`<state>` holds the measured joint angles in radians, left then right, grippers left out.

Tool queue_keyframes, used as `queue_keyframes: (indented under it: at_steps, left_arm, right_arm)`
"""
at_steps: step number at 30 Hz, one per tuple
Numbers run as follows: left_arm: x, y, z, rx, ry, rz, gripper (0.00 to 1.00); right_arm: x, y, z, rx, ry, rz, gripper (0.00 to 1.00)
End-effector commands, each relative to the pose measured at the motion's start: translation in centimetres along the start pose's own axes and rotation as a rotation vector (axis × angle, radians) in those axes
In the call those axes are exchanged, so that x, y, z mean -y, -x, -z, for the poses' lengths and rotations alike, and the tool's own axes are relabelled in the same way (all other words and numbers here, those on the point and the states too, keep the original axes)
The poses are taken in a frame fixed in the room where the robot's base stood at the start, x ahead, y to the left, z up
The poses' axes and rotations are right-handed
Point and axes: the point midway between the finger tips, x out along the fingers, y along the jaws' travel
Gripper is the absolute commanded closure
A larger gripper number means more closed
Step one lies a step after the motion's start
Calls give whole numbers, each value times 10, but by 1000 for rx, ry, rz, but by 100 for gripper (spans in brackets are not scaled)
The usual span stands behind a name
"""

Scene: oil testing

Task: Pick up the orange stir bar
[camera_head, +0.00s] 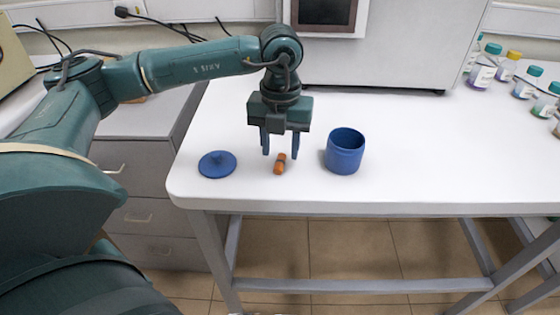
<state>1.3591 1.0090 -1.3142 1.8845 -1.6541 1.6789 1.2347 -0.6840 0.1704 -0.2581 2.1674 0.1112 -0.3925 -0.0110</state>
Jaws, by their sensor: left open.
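The small orange stir bar (279,168) with a dark band lies on the white table (420,180) near its front left edge. My left gripper (280,151) points down, open, with its two blue fingers apart. In the picture the stir bar shows between and just below the fingertips. I cannot tell the exact height of the fingertips over the table, but nothing is held. My right gripper is not in view.
A blue round lid (217,165) with a knob lies left of the stir bar. An open blue jar (345,152) stands close on the right. Several capped bottles (484,70) stand at the far right. A large white machine (400,45) is behind. The table's middle right is clear.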

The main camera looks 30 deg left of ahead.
Motion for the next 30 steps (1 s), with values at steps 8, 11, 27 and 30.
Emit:
queue_keyframes:
  at_steps: [8, 11, 27, 30]
  left_arm:
    - [0, -24, 0, 1, 0, 0, 58]
    - [0, -24, 0, 1, 0, 1, 58]
    - [0, -23, 0, 1, 0, 1, 97]
    - [0, -23, 0, 1, 0, 1, 100]
  right_arm:
    - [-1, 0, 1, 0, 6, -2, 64]
    - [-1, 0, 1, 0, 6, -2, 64]
    - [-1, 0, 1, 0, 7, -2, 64]
    - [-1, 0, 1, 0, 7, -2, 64]
